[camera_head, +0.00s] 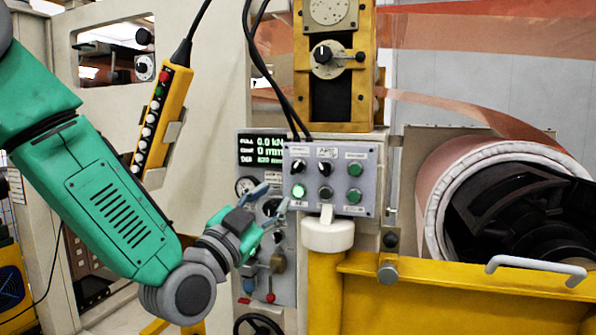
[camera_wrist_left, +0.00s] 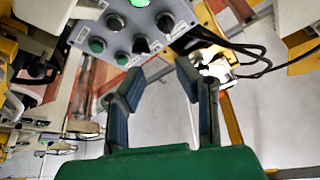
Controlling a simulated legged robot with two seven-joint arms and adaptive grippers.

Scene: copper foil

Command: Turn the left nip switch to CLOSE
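A grey control box (camera_head: 340,207) stands in the middle of the head view, with two black selector switches on its top row, the left one (camera_head: 298,167) and the right one (camera_head: 325,167). Its labels are too small to read, so I cannot tell which is the left nip switch. My left gripper (camera_head: 267,197) is open and empty, just left of the box's lower left corner. In the left wrist view its blue-lined fingers (camera_wrist_left: 160,75) are apart with nothing between them. The box (camera_wrist_left: 125,38) and its knobs show beyond them at the top. My right gripper is not in view.
A lit green lamp (camera_head: 298,191) is on the box's lower row. A yellow pendant (camera_head: 163,115) hangs at left. A display panel (camera_head: 262,148) with gauges lies behind my gripper. A white-capped yellow post (camera_head: 328,236) stands below the box, and a copper roll (camera_head: 440,190) is at right.

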